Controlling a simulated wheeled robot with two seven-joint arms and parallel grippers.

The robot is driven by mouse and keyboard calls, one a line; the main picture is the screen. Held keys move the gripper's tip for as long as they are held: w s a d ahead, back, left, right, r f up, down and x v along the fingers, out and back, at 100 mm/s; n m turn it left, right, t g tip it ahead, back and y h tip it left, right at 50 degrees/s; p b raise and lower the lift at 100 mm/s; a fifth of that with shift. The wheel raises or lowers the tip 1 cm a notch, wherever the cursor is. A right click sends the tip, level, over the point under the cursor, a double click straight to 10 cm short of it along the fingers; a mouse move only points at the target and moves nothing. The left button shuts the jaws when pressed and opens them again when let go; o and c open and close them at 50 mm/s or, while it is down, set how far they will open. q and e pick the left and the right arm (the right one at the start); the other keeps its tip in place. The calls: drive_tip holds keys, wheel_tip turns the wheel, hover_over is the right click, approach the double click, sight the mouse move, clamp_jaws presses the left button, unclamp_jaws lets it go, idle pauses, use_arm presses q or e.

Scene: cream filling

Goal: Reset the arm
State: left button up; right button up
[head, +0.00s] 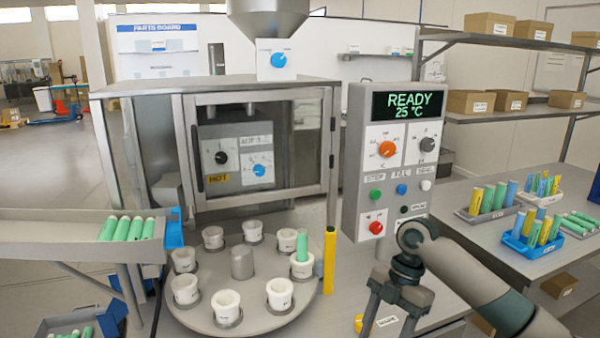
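My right arm comes in from the lower right, bent in front of the control panel (383,210). My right gripper (389,322) points down over the bench; its two fingers are spread apart with nothing visible between them. My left gripper is outside the view. A round turntable (205,318) carries several white cups, and one cup holds a green tube (301,266). The panel display reads READY 25 °C.
A yellow post (329,262) stands at the turntable's right edge. A tray (60,232) with green tubes is at left. The glass-fronted machine (260,150) stands behind the turntable. Tube racks (530,247) stand on the right table, below shelves with boxes.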

drive_tip(key=s+a+f+m+t+y, duration=0.1)
drive_tip(key=s+a+f+m+t, duration=0.1)
drive_tip(key=s+a+f+m, duration=0.45)
drive_tip(key=s+a+f+m+t+y, duration=0.1)
drive_tip(key=s+f+m, duration=0.2)
drive_tip(key=s+f, duration=0.75)
drive_tip(key=s+d+f+m+t+h, duration=0.2)
drive_tip(key=s+d+f+m, duration=0.1)
drive_tip(key=s+d+m, duration=0.4)
drive_tip(key=s+d+f+m+t+h, duration=0.1)
drive_tip(key=s+d+f+m+h, duration=0.15)
drive_tip(key=s+d+m, duration=0.6)
drive_tip(key=a+f+n, duration=0.1)
drive_tip(key=a+f, duration=0.1)
drive_tip(key=f, duration=1.1)
drive_tip(key=a+f+n, duration=0.1)
drive_tip(key=a+f, duration=0.1)
drive_tip(key=f, duration=1.1)
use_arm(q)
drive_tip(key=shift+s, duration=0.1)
use_arm(e)
drive_tip(key=s+d+f, duration=0.1)
drive_tip(key=s+f, duration=1.3)
drive_tip(key=f, duration=0.4)
drive_tip(key=shift+d, duration=0.4)
